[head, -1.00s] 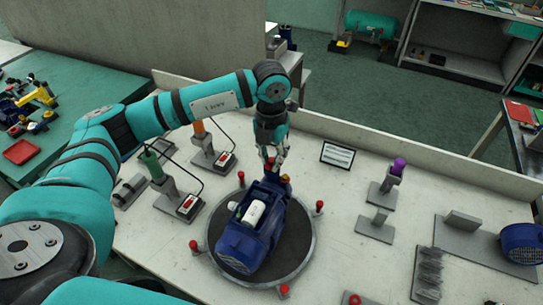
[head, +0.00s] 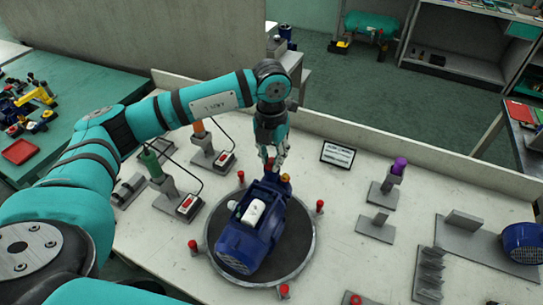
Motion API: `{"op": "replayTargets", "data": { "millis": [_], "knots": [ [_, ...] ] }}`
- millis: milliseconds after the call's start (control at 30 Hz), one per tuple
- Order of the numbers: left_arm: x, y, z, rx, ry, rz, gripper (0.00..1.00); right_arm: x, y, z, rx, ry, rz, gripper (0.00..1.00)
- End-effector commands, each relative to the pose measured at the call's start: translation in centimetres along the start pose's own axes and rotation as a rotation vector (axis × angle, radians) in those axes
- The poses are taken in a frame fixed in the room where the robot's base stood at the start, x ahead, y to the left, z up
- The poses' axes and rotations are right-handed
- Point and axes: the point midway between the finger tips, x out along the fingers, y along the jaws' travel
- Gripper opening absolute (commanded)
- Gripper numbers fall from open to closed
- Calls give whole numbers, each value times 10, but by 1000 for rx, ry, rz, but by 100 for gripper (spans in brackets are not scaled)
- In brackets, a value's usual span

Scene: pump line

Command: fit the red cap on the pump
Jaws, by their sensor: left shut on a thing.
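The blue pump (head: 247,236) lies on a round dark turntable (head: 300,250) in the middle of the bench, with a white part on its top. My left gripper (head: 272,163) points down at the pump's far end. It is shut on a small red thing, likely the red cap (head: 269,166), at the top of that end. The fingers partly hide it, so I cannot tell whether it is seated on the pump or just above it. A small orange-brass part (head: 285,178) shows beside it. My right gripper is out of view.
Red-topped posts ring the turntable (head: 193,245). Stands with a green (head: 151,163) and an orange tool are at left, a purple-topped stand (head: 398,167) at right. A small sign (head: 338,154) stands behind. Grey fixtures and a blue motor part (head: 523,243) occupy the right end.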

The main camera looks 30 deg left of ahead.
Motion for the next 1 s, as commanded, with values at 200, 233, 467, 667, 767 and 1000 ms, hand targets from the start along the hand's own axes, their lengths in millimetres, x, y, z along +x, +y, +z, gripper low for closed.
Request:
{"op": "replayTargets", "data": {
  "millis": [200, 233, 467, 667, 767, 1000],
  "knots": [
    [4, 0, 0, 0, 0, 0, 7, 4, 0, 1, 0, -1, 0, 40],
    [4, 0, 0, 0, 0, 0, 7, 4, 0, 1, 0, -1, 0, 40],
    [4, 0, 0, 0, 0, 0, 38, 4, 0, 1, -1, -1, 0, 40],
    [4, 0, 0, 0, 0, 0, 46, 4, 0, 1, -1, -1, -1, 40],
    [4, 0, 0, 0, 0, 0, 46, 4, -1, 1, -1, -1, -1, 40],
    [-6, 0, 0, 0, -1, 0, 46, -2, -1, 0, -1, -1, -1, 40]
  ]
}}
